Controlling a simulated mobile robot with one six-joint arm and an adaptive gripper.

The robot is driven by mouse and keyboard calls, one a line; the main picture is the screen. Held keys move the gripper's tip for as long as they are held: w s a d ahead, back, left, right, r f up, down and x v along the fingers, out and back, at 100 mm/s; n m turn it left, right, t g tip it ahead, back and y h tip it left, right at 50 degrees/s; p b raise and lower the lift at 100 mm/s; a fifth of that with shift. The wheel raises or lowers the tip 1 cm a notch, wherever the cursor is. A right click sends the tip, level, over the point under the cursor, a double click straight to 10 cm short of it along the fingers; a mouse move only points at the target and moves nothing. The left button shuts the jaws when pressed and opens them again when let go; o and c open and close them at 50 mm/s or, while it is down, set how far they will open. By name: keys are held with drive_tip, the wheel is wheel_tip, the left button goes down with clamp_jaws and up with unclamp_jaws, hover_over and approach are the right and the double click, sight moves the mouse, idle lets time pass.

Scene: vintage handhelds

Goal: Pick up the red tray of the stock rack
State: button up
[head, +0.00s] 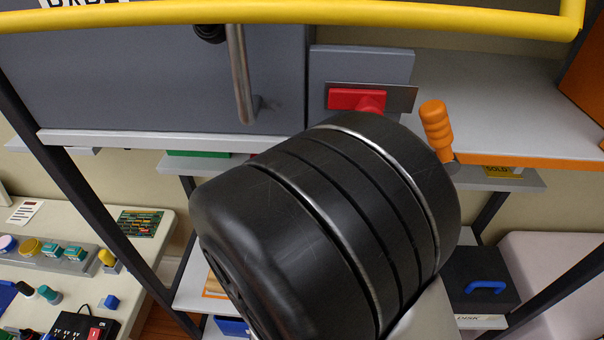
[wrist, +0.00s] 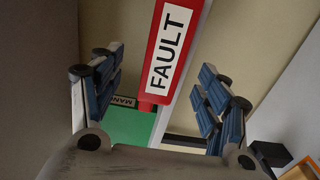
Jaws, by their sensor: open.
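The red tray (wrist: 153,60) shows in the wrist view with a white label reading FAULT. It lies between the two blue-padded fingers of my gripper (wrist: 161,70), which are spread apart with clear gaps on both sides. My gripper is hidden behind my black arm link in the head view. The tray's far end runs out of the wrist view.
A green tray (wrist: 131,128) with a partly hidden label sits below the red one; green also shows in the head view (head: 197,154). A grey door with a metal handle (head: 241,75) stands left. An orange-handled tool (head: 436,128) is right. A yellow bar (head: 300,12) crosses the top.

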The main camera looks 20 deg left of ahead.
drive_tip(key=shift+f+b+x, duration=0.2)
drive_tip(key=shift+b+x, duration=0.2)
drive_tip(key=shift+x, duration=1.2)
drive_tip(key=shift+f+b+x, duration=0.2)
drive_tip(key=shift+b+x, duration=0.15)
drive_tip(key=shift+x, duration=1.2)
drive_tip(key=shift+a, duration=0.15)
drive_tip(key=c, duration=1.3)
